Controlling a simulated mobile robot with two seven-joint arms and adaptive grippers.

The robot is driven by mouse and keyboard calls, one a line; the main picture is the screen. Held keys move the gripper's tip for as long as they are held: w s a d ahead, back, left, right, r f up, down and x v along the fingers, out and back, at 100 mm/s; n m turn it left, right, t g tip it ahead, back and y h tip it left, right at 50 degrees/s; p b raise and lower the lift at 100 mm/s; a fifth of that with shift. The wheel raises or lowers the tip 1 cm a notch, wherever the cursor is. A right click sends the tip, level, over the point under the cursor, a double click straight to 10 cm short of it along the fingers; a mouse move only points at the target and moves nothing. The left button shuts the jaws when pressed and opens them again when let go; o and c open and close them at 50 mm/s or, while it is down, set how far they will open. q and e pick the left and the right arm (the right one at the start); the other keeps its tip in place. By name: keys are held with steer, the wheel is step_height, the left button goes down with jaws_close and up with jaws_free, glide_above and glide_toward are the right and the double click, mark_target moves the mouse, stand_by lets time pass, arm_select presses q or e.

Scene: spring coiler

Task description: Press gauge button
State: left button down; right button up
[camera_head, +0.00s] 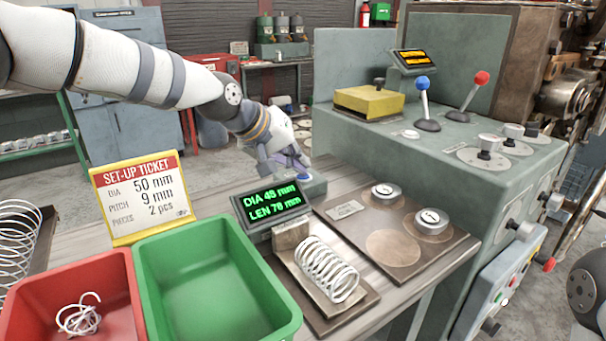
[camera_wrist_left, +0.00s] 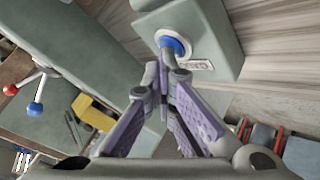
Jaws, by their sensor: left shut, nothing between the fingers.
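The gauge button is a blue button (camera_wrist_left: 172,45) in a pale ring on a grey box (camera_wrist_left: 208,22), with a small label beside it. In the head view the blue button (camera_head: 306,177) shows just right of my left gripper (camera_head: 290,165). That gripper is shut and empty, its purple-padded fingers pointing down at the box. In the left wrist view the fingertips (camera_wrist_left: 164,68) overlap the button's lower edge; I cannot tell whether they touch it. The gauge display (camera_head: 272,200) is lit with green DIA and LEN readings. My right gripper is out of view.
A spring (camera_head: 327,269) lies on the gauge plate in front of the display. A green bin (camera_head: 215,270), a red bin (camera_head: 75,300) and a set-up ticket (camera_head: 142,197) stand left. A board with two round weights (camera_head: 433,222) lies right, before the coiler cabinet (camera_head: 450,155).

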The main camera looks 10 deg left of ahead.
arm_select(q)
steer(key=shift+r, duration=0.75)
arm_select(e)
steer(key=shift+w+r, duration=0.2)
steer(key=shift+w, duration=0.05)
arm_select(q)
steer(key=shift+r, duration=0.4)
steer(key=shift+r+p, duration=0.5)
steer(key=shift+r, duration=1.65)
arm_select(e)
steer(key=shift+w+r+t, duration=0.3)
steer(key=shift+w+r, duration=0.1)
arm_select(q)
steer(key=shift+f, duration=0.15)
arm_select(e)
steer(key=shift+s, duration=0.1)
